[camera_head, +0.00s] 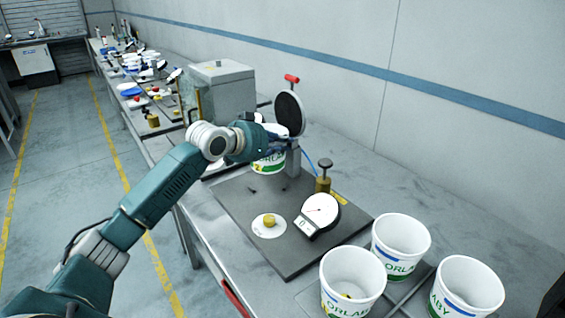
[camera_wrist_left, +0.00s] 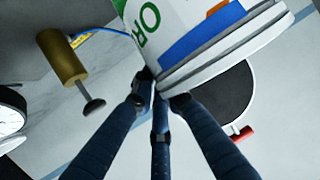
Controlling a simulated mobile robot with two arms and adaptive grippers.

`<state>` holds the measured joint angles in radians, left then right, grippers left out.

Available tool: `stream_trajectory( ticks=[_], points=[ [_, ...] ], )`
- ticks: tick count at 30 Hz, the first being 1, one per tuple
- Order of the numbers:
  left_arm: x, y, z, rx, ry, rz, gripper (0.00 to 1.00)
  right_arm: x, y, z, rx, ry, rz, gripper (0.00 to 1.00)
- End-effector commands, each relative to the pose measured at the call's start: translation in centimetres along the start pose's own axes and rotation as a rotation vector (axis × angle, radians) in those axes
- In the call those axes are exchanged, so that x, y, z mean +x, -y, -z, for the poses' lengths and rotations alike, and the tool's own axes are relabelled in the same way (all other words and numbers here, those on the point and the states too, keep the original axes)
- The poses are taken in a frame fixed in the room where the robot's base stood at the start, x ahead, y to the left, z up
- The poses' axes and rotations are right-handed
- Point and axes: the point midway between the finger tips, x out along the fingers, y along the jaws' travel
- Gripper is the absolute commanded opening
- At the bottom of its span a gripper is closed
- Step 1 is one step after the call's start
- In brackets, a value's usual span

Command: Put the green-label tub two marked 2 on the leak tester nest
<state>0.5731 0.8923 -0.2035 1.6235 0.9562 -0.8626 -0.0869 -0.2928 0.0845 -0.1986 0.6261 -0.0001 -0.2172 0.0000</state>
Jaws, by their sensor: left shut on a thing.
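A white tub (camera_head: 268,163) with a green label lettered "ORLABY" is in my left gripper (camera_head: 268,138) at the leak tester. In the left wrist view the tub (camera_wrist_left: 185,25) shows its rim, blue and orange patches and part of the green lettering; no number 2 can be read. My left gripper's dark fingers (camera_wrist_left: 160,88) are shut at its rim. The leak tester has a raised round dark lid (camera_head: 289,114) with a red handle (camera_head: 291,78) and a grey post (camera_head: 293,160). The nest is hidden behind the tub and arm, and I cannot tell whether the tub touches it. My right gripper is not seen.
A dark base plate (camera_head: 235,210) carries a dial gauge (camera_head: 318,212), a white disc with a brass knob (camera_head: 269,221) and a brass plunger (camera_head: 323,178). Three white tubs stand at the front right, including one at the back (camera_head: 400,240). A grey cabinet (camera_head: 222,88) stands behind.

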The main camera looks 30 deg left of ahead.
Motion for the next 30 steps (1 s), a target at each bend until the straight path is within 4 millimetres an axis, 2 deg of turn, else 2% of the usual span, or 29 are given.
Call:
stream_trajectory(
  ticks=[3, 10, 16, 28, 29, 30],
  points=[
    [0.7, -0.1, -1.7, 0.000, 0.001, 0.002, 0.00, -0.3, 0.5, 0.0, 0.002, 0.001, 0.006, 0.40],
    [1.4, -0.3, -3.2, -0.001, 0.001, 0.000, 0.00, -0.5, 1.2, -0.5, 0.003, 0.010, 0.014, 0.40],
    [2.6, -0.6, -5.9, -0.002, 0.001, 0.000, 0.00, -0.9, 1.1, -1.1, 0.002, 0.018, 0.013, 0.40],
    [3.0, -0.7, -6.6, 0.001, 0.000, 0.001, 0.00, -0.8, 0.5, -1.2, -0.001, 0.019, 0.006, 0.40],
    [2.9, -0.7, -6.5, 0.001, -0.001, 0.001, 0.18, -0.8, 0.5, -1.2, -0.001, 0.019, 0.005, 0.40],
    [2.9, -0.7, -6.5, 0.001, 0.000, 0.001, 0.26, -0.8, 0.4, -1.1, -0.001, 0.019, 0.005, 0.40]
  ],
)
